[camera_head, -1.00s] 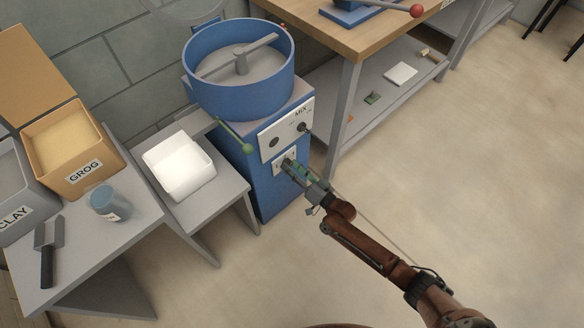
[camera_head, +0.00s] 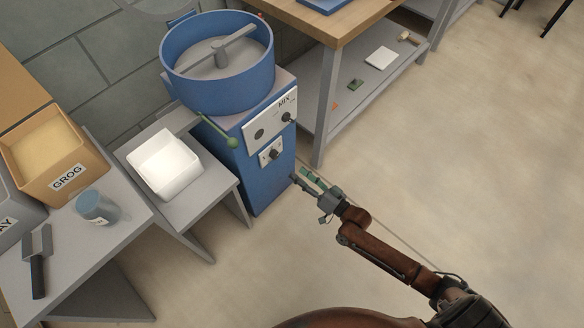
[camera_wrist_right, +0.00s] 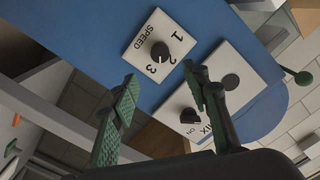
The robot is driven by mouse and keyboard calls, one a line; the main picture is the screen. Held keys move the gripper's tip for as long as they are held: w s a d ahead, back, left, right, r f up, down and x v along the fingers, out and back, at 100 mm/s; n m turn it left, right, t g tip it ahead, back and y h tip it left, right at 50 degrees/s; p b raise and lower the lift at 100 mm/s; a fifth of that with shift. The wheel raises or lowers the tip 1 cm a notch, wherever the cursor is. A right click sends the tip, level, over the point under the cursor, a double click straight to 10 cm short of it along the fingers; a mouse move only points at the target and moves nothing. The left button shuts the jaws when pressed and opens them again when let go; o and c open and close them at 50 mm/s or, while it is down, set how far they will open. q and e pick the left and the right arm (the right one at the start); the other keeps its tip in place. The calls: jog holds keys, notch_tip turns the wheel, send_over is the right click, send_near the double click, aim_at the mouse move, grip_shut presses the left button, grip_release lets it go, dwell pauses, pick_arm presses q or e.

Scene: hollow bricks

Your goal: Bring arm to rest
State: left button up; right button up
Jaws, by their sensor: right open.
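My right gripper (camera_head: 308,182) is open and empty, in front of and to the right of the blue mixer (camera_head: 218,75), apart from it. In the right wrist view its two green-padded fingers (camera_wrist_right: 163,100) stand apart with nothing between them. The mixer's speed knob (camera_head: 274,153) sits on a small lower plate; the wrist view shows this knob (camera_wrist_right: 160,52) with the marks 1, 2 and 3. The panel labelled MIX (camera_head: 270,120) is above it, and its ON knob (camera_wrist_right: 190,115) is partly behind a finger in the wrist view. My left gripper is not in view.
A white tub (camera_head: 165,166) stands on a low grey stand left of the mixer. A grog box (camera_head: 50,155), a blue-grey jar (camera_head: 96,206) and a trowel (camera_head: 38,262) are on the left table. A wooden-topped bench (camera_head: 345,22) stands at the back. The floor at right is clear.

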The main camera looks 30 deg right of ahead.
jog(key=shift+s+d, duration=0.15)
jog(key=shift+s, duration=0.35)
